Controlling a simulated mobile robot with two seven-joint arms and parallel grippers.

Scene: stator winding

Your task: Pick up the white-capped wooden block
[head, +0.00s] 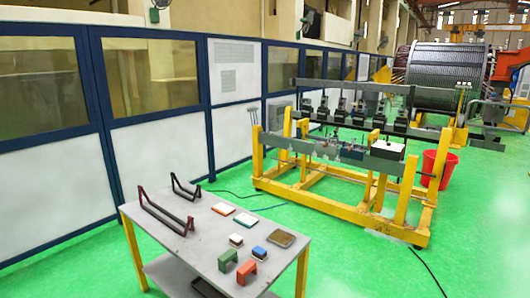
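The white-capped wooden block (236,241) is small and sits on the grey table (203,232), near the middle of its right half. Its top is pale and its sides look brown. Nothing is touching it that I can see. Neither my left gripper nor my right gripper is in the head view.
Around the block are a blue block (259,253), a green piece (228,260), a red piece (246,272), a brown tray (281,238) and two flat pads (223,208). A long dark-red rack (165,212) is at left. A yellow-framed stand (345,210) is behind.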

